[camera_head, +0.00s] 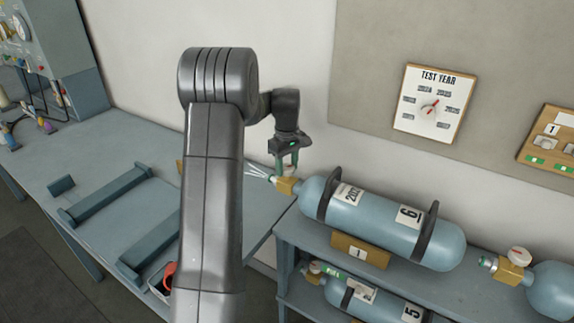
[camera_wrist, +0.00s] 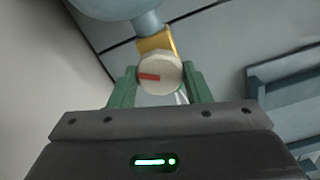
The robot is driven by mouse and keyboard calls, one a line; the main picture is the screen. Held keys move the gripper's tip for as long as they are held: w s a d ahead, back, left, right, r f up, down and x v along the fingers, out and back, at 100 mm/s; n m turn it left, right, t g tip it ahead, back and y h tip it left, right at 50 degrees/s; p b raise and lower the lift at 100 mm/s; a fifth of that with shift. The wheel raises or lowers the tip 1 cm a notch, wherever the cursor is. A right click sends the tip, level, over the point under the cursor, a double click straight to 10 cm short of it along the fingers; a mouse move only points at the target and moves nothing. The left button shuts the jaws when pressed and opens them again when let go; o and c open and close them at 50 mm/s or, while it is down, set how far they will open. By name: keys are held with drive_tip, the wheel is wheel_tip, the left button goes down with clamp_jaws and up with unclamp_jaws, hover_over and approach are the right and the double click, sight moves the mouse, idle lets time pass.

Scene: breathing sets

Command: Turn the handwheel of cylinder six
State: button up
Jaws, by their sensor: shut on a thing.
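Cylinder six (camera_head: 385,228) is a light blue cylinder lying on its side on the rack's upper shelf, marked 6. Its brass valve (camera_head: 288,186) points left, and thin white streaks (camera_head: 257,171) fan out from it. In the wrist view the white handwheel (camera_wrist: 160,73) with a red mark pointing left sits in front of the brass valve (camera_wrist: 155,43). My gripper (camera_head: 287,163) has its green fingers on both sides of the handwheel, shut on it; it also shows in the wrist view (camera_wrist: 158,82). The fingers mostly hide the handwheel in the head view.
Cylinder five (camera_head: 345,293) lies on the shelf below, and another cylinder (camera_head: 553,288) with a valve is at right. A bench (camera_head: 110,165) with cradle bars stands at left. A TEST YEAR dial board (camera_head: 433,103) hangs on the wall behind.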

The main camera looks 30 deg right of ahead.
drive_tip(key=n, duration=1.4)
drive_tip(key=shift+n, duration=0.3)
drive_tip(key=n, duration=0.9)
drive_tip(key=shift+n, duration=0.3)
drive_tip(key=o, duration=1)
